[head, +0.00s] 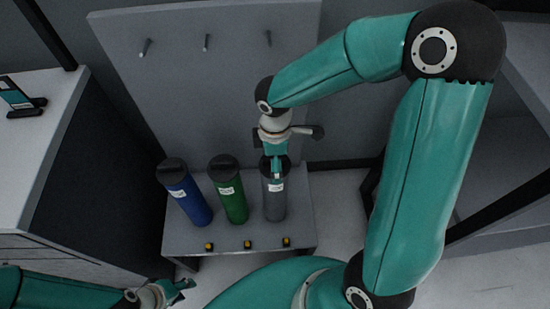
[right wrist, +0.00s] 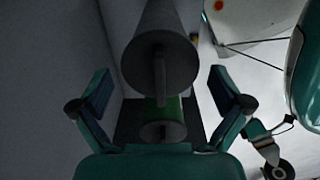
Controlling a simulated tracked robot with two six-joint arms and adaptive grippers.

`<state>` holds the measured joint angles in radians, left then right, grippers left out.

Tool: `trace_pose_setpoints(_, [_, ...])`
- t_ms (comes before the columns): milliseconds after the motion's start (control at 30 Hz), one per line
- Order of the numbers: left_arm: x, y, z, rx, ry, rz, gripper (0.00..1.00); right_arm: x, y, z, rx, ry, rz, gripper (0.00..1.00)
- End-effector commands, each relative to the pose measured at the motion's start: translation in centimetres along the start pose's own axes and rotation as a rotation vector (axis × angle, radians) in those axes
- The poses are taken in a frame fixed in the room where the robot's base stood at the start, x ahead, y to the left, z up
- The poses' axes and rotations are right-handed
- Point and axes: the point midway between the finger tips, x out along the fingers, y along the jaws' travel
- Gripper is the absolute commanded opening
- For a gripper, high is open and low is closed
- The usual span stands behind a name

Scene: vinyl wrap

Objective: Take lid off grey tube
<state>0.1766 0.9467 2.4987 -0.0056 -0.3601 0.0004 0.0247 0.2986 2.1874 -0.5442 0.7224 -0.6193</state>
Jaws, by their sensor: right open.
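The grey tube (head: 273,202) stands upright at the right end of a small grey table. Its dark lid (right wrist: 160,62) has a raised bar handle and shows between and beyond my right fingers in the right wrist view. My right gripper (head: 276,166) is over the top of the grey tube and partly hides the lid in the head view. In the right wrist view my right gripper (right wrist: 163,92) is open, one finger on each side, with nothing held. My left gripper (head: 184,290) is open and empty at the lower left, away from the tubes.
A green tube (head: 232,202) and a blue tube (head: 188,200), both with dark lids, stand left of the grey one. Several small yellow-black items (head: 248,244) lie along the table's (head: 228,256) front edge. A grey pegboard (head: 200,90) rises behind. A cabinet (head: 40,130) stands left.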

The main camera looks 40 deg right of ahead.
Motion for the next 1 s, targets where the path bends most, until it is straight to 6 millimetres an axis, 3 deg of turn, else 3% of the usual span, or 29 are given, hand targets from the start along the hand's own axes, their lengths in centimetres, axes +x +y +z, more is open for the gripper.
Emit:
trace_pose_setpoints(67, [-0.01,0.0,0.0,0.0,0.0,0.0,0.4,-0.01,0.0,0.01,0.0,0.0,0.0,1.0])
trace_pose_setpoints(467, [0.01,-0.01,0.0,0.0,0.0,0.0,0.4,0.05,-0.01,0.03,-0.001,-0.001,-0.001,0.36])
trace_pose_setpoints(600, [0.05,-0.02,0.0,0.0,0.0,0.0,0.4,0.14,-0.02,0.04,-0.001,-0.001,-0.001,0.32])
trace_pose_setpoints(1000, [-0.19,0.07,0.0,0.0,0.0,0.0,0.4,-0.01,-0.07,0.06,-0.003,-0.003,-0.004,0.3])
